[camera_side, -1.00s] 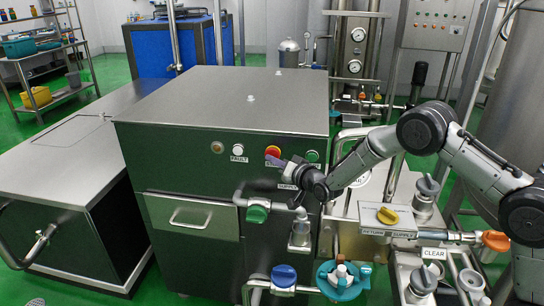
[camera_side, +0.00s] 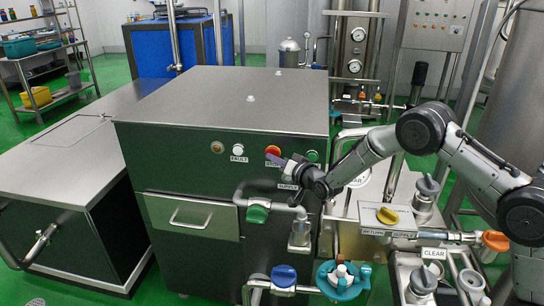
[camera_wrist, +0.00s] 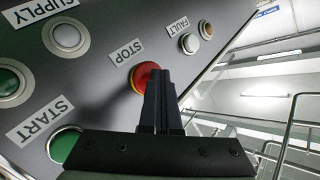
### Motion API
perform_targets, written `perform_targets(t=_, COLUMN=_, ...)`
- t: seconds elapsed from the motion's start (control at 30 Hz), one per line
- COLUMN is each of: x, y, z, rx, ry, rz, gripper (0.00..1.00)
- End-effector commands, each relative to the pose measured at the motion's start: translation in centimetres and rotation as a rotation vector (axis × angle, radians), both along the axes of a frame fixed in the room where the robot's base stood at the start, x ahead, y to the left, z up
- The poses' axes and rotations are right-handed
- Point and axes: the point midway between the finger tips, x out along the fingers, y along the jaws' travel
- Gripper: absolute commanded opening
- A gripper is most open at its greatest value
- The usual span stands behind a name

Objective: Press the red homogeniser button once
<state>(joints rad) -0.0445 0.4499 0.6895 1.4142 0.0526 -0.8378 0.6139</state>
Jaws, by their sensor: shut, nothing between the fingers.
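The red button (camera_side: 273,150), a mushroom head on a yellow ring, sits on the dark front panel of the steel homogeniser cabinet. In the wrist view the red button (camera_wrist: 145,74) is beside the label STOP, and my fingers cover part of it. My gripper (camera_side: 271,157) is shut and empty, its fingertips at the lower edge of the button in the side view. In the wrist view my gripper (camera_wrist: 160,70) overlaps the button's side. I cannot tell whether the tips touch it or whether it is pressed in.
A green START button (camera_wrist: 64,146) is close by in the wrist view. A white FAULT lamp (camera_side: 237,149) and an amber lamp (camera_side: 217,147) are left of the red button. Open space lies before the panel's left part.

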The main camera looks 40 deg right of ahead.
Motion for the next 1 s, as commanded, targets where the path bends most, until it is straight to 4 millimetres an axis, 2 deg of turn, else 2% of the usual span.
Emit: perform_targets(t=1.0, x=-1.5, y=1.5, z=0.1, rx=0.0, ry=-0.001, rz=0.001, gripper=0.0)
